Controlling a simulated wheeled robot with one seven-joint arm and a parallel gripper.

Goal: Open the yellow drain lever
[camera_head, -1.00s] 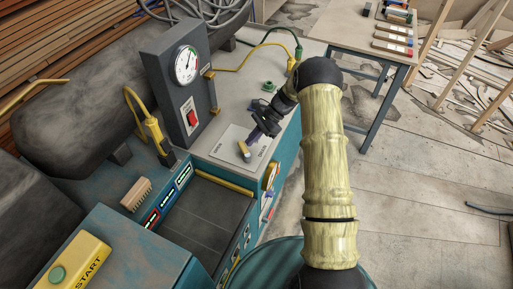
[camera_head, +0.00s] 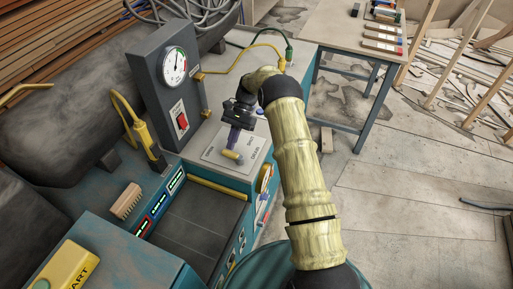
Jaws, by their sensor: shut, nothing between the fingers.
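The yellow drain lever (camera_head: 234,156) is a short, tan-yellow handle on a pale plate (camera_head: 252,147) with small printed labels on the bench. It lies slanted across the plate, its right end lower in the picture. My gripper (camera_head: 232,146) comes down from behind, with a dark body and purplish fingers. The fingers are shut and empty, with their tips just behind the lever's left part. I cannot tell whether they touch it. The fingers partly cover the plate, and the lever's pivot is not clear.
A grey gauge box (camera_head: 161,75) with a red switch stands left of the plate. A yellow cable plug (camera_head: 149,143) and a brush (camera_head: 126,201) are nearer. A recessed dark tray (camera_head: 199,224) lies in front.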

